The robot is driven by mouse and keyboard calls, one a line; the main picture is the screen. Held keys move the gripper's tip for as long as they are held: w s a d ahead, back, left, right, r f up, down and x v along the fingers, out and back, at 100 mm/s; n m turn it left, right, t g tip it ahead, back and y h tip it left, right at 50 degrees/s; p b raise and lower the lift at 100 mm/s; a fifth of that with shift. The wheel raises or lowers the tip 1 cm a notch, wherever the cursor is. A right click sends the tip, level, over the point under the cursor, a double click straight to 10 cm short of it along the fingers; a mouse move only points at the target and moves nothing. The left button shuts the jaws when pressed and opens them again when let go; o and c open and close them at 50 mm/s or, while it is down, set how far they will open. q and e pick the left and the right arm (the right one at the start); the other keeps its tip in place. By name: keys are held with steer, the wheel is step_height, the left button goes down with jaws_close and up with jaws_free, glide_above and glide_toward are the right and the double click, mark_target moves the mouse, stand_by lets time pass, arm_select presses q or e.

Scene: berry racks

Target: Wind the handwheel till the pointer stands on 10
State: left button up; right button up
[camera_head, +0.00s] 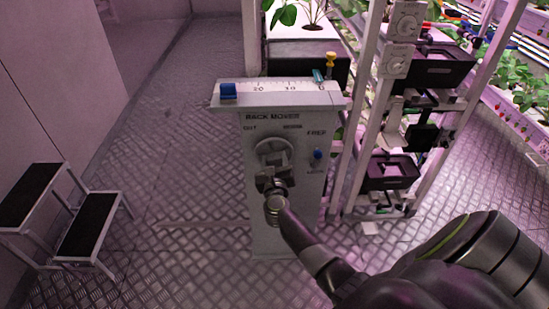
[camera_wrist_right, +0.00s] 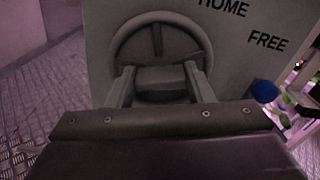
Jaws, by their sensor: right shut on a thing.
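The grey handwheel (camera_head: 270,146) is on the front of a pale cabinet labelled "RACK MOVER" (camera_head: 262,220). My right gripper (camera_head: 271,178) is at the wheel's lower part. In the right wrist view, its two fingers are shut on a grey block at the bottom of the handwheel (camera_wrist_right: 155,17); the wheel's far rim and a spoke show beyond. A scale (camera_head: 273,86) on the cabinet's top runs 20, 10, 0 from left to right. A small teal pointer (camera_head: 318,76) stands at or very near 0. My left gripper is out of view.
A blue block (camera_head: 228,90) sits at the scale's left end. A blue knob (camera_head: 318,154) is right of the wheel, near "FREE". Plant racks (camera_head: 362,110) stand close on the right. A step stool (camera_head: 85,220) is at the left, with clear floor between it and the cabinet.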

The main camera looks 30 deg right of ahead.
steer(key=n+p, duration=0.2)
steer(key=n, duration=0.1)
steer(key=shift+n, duration=0.4)
steer(key=n+p, duration=0.2)
steer(key=n, duration=0.2)
steer(key=shift+a+n, duration=0.1)
steer(key=shift+n, duration=0.2)
steer(key=n+p, duration=0.2)
steer(key=n, duration=0.2)
steer(key=shift+f, duration=0.1)
steer(key=n+p, duration=0.2)
steer(key=n, duration=0.2)
steer(key=shift+f, duration=0.1)
steer(key=shift+s+f+n+p, duration=0.15)
steer(key=shift+n+p, duration=0.85)
steer(key=shift+n, duration=2.5)
steer(key=shift+w+f+n+p, duration=0.15)
steer(key=shift+n+p, duration=0.85)
steer(key=shift+n, duration=2.5)
steer(key=shift+s, duration=0.1)
